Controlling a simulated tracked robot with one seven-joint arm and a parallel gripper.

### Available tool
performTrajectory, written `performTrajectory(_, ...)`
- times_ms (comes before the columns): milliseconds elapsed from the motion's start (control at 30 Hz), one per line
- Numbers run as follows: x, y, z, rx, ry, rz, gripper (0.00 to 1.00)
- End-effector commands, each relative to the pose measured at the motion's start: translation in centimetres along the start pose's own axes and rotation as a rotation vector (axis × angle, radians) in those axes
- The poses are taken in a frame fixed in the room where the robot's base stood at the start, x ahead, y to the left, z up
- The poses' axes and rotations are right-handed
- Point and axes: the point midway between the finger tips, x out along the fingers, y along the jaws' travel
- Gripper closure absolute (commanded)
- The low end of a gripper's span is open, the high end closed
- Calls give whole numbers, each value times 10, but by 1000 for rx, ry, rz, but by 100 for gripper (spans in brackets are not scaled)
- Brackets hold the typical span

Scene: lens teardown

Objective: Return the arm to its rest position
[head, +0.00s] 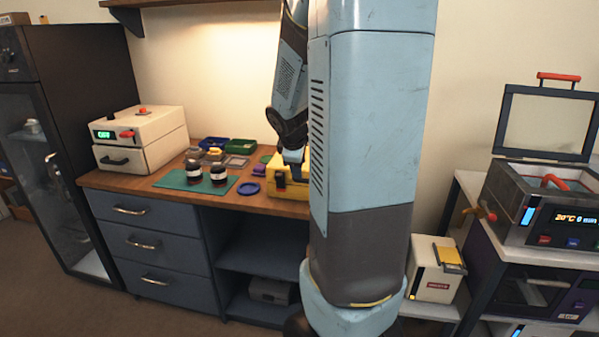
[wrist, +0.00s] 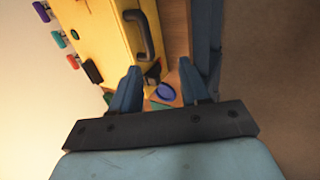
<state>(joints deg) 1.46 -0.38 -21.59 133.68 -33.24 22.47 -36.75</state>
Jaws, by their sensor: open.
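My gripper shows in the wrist view (wrist: 166,88), with its two blue fingers apart and nothing between them. In the head view, my arm (head: 290,85) hangs over the right part of the wooden bench (head: 265,204), and my column hides much of that side. The lower arm end is at the yellow case (head: 277,189). In the wrist view, the yellow case (wrist: 100,30) with its dark handle lies beyond the left finger. I cannot tell whether the gripper touches it. A blue round dish (wrist: 165,91) shows beyond the gap between the fingers.
A green mat (head: 174,181) with two dark jars (head: 194,172) lies on the bench. Blue and green trays (head: 241,146) stand behind. A cream box with a display (head: 140,138) stands at the left. An open-lidded machine (head: 545,200) is at the right. Floor at the lower left is clear.

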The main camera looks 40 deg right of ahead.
Motion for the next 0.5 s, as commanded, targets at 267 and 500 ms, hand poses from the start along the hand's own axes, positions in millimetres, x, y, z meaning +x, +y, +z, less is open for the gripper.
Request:
performTrajectory(267, -9, 0, 0, 0, 1, 1, 55)
performTrajectory(500, -9, 0, 0, -1, 1, 1, 55)
